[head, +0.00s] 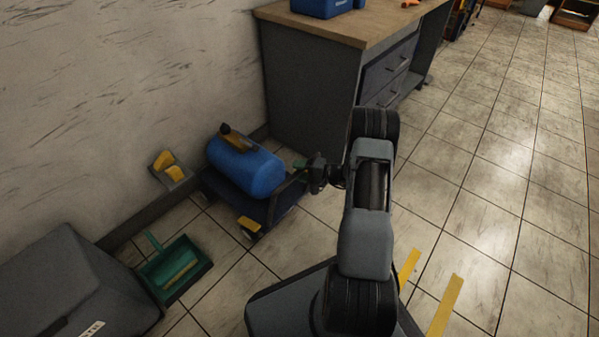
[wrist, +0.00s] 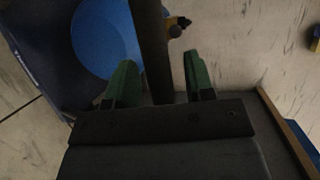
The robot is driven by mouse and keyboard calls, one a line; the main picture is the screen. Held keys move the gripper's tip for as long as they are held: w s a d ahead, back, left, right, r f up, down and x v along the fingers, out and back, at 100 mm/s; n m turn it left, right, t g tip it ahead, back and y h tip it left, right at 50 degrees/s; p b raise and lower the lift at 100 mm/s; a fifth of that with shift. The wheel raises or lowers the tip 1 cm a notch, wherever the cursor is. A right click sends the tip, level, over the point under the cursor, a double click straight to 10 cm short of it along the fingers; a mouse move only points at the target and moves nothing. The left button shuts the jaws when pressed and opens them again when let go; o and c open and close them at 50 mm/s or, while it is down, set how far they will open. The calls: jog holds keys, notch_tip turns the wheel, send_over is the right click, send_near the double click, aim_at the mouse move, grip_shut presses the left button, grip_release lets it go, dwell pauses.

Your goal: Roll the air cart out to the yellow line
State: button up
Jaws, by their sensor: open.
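The air cart (head: 268,212) stands by the wall in the head view, a low dark-blue cart carrying a blue tank (head: 245,170) with a yellow and black fitting on top. The tank also shows in the wrist view (wrist: 103,38). My gripper (head: 301,168) is at the cart's right end. In the wrist view its green fingers (wrist: 158,82) are open, one on each side of a dark bar (wrist: 150,40), which looks like the cart's handle. I cannot tell whether they touch it. Yellow line pieces (head: 445,305) lie on the floor right of my arm.
A workbench with drawers (head: 310,85) stands just behind the cart. A green dustpan (head: 187,285) and a large grey box (head: 75,280) are at the lower left. A yellow wall holder (head: 170,168) is left of the cart. The tiled floor to the right is clear.

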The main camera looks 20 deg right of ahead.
jog(key=shift+w, duration=0.1)
jog(key=shift+c, duration=0.2)
grip_shut()
dwell(0.4)
